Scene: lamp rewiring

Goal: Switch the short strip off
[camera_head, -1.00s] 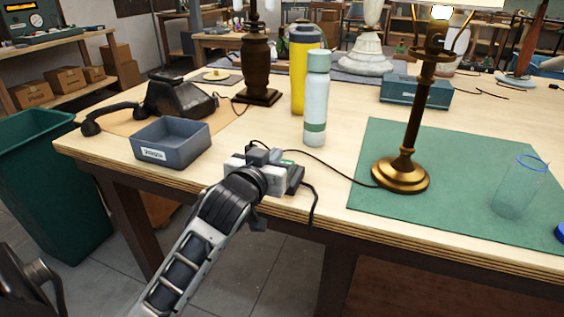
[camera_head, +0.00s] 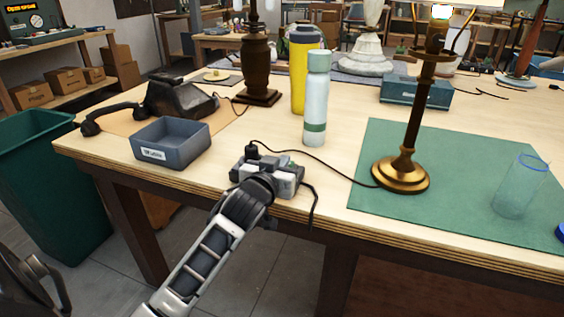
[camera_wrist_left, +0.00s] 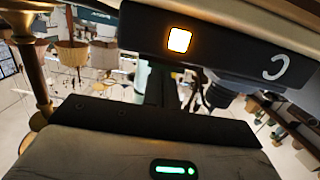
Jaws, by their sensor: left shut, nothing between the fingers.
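The short strip (camera_head: 246,160) is a small dark block near the table's front edge in the head view, partly hidden by my left gripper (camera_head: 270,178). A dark plug with a cable stands in its far left end. In the left wrist view the strip (camera_wrist_left: 235,30) is a dark box across the top with an orange-lit square switch (camera_wrist_left: 180,40). My left gripper (camera_wrist_left: 160,90) is shut and empty, close to the strip; I cannot tell whether it touches. My right gripper is not in view.
A brass lamp (camera_head: 405,165) stands on a green mat (camera_head: 450,205) to the right. A grey bin (camera_head: 172,142) is left of the strip, with a black telephone behind. A pale bottle (camera_head: 315,100) and a yellow flask (camera_head: 299,75) stand behind the strip. Cables run nearby.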

